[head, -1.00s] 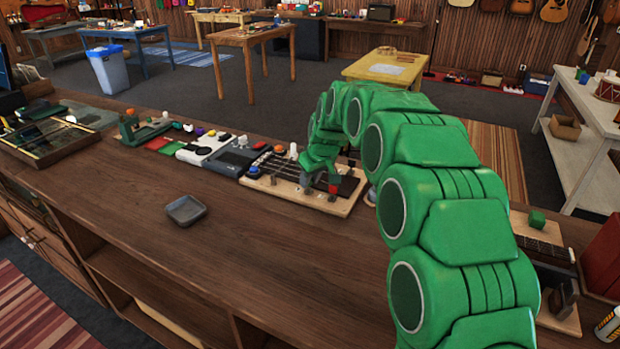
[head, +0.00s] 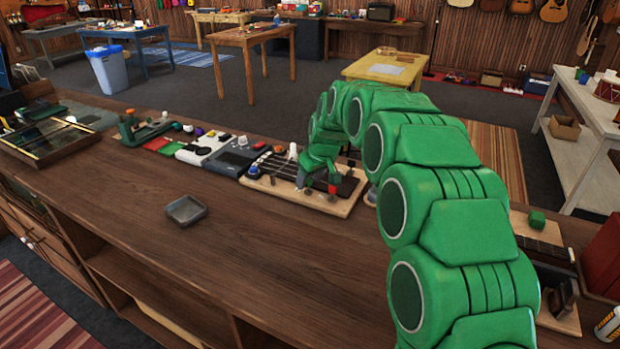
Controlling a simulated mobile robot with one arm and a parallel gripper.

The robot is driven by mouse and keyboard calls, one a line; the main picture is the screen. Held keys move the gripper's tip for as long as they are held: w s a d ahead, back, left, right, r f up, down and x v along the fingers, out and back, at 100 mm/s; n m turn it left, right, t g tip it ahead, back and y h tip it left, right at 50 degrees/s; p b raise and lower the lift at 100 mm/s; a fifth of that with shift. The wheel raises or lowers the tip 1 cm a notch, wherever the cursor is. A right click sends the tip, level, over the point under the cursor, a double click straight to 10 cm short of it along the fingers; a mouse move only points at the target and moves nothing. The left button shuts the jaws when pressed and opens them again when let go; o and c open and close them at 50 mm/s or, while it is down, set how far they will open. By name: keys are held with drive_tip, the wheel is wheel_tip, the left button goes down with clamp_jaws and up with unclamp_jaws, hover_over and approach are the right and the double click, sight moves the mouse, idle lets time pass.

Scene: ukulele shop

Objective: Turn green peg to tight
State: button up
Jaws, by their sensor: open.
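A pale wooden board (head: 345,209) with a dark strip and strings lies on the workbench, at the middle of the head view. It carries several coloured knobs, among them a blue peg (head: 254,169), an orange peg (head: 279,150), a white peg (head: 293,151) and a red peg (head: 332,189). My gripper (head: 319,182) is open and points down low over the board's right half, close to the red peg. I cannot pick out a green peg there; my green gripper and arm cover part of the board. Contact is too small to tell.
A small grey tray (head: 186,211) stands left of the board, with clear bench top around it. A grey box (head: 236,160) adjoins the board's left end. A green block (head: 537,218) sits on another board at the right. A green device (head: 142,130) stands farther left.

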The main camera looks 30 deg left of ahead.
drive_tip(key=v, duration=0.7)
drive_tip(key=shift+r, duration=0.3)
drive_tip(key=shift+d, duration=0.1)
